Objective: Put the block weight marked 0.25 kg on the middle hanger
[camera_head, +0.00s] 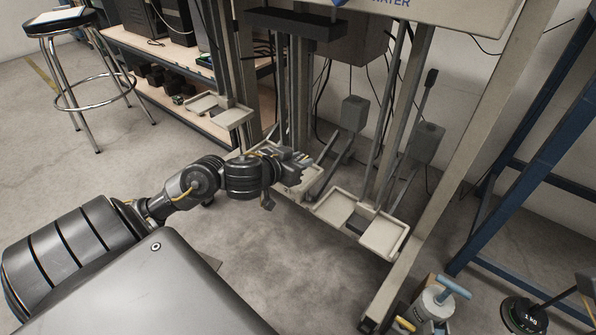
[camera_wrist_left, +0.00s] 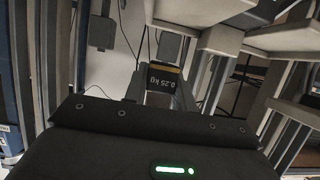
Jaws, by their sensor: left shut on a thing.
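My left gripper (camera_head: 298,172) is over the middle hanger's tray. It is shut on the block weight marked 0.25 kg. In the left wrist view the weight (camera_wrist_left: 163,88) shows a dark face with a yellow stripe, and its label reads upside down. In the head view the weight is hard to tell from the fingers. The middle hanger's pale tray (camera_head: 252,153) is partly hidden behind my left arm and gripper; whether the weight touches it I cannot tell. The left hanger's tray (camera_head: 232,116) and the right hanger's tray (camera_head: 383,237) show. My right gripper is not in view.
Upright posts and levers with grey blocks (camera_head: 428,143) stand close behind the trays. A stool (camera_head: 60,25) and a wooden shelf (camera_head: 150,52) are at the left.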

